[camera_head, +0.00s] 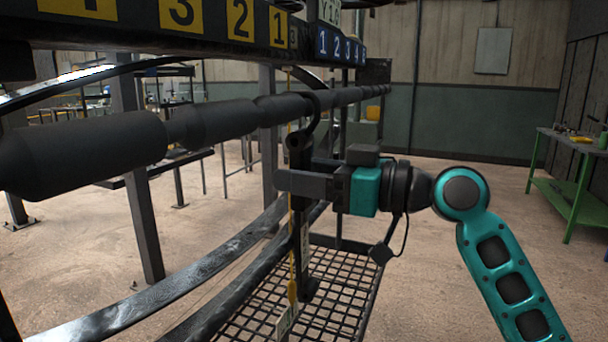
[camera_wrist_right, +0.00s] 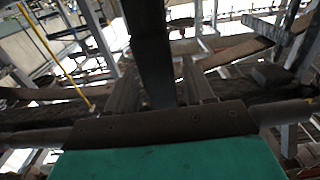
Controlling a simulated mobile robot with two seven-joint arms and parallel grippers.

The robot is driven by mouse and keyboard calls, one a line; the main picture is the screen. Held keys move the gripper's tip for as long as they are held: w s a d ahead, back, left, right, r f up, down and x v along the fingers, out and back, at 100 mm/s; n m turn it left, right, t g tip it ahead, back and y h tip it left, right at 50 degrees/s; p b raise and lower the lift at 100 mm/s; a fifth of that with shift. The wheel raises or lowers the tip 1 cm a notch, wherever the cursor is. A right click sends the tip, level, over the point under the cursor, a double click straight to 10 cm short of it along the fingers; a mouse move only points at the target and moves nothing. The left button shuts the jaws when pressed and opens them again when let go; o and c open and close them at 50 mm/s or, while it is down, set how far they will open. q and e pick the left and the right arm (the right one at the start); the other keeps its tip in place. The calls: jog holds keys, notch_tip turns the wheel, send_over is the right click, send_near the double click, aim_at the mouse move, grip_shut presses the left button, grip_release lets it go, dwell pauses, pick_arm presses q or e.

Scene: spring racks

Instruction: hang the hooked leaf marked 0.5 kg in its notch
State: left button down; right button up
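A dark hooked leaf (camera_head: 305,262) hangs upright, its curled hook (camera_head: 315,112) at the thick notched bar (camera_head: 95,150). I cannot tell whether the hook rests in a notch or is just beside the bar. A pale label shows low on the leaf, too small to read. My right gripper (camera_head: 285,183) comes in from the right below the hook, fingers at the leaf's shank. In the right wrist view the dark shank (camera_wrist_right: 152,50) runs between the fingers of my right gripper (camera_wrist_right: 160,88), which look closed on it. My left gripper is not in view.
Yellow number plates (camera_head: 240,19) and blue ones (camera_head: 341,46) sit above the bar. A yellow line (camera_head: 292,255) hangs beside the leaf. Curved dark leaves (camera_head: 190,290) and a mesh shelf (camera_head: 335,300) lie below. A green bench (camera_head: 570,180) stands far right; open floor lies between.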

jog(key=shift+o, duration=1.2)
jog(key=shift+f, duration=0.2)
pick_arm(q)
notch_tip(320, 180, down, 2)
jog(key=shift+b, duration=0.95)
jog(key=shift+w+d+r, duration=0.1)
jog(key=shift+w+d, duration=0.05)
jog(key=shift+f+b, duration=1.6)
jog(key=shift+b, duration=0.1)
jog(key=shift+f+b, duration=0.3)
pick_arm(e)
jog(key=v, duration=2.3)
jog(key=shift+r, duration=0.2)
jog(key=shift+a, duration=0.1)
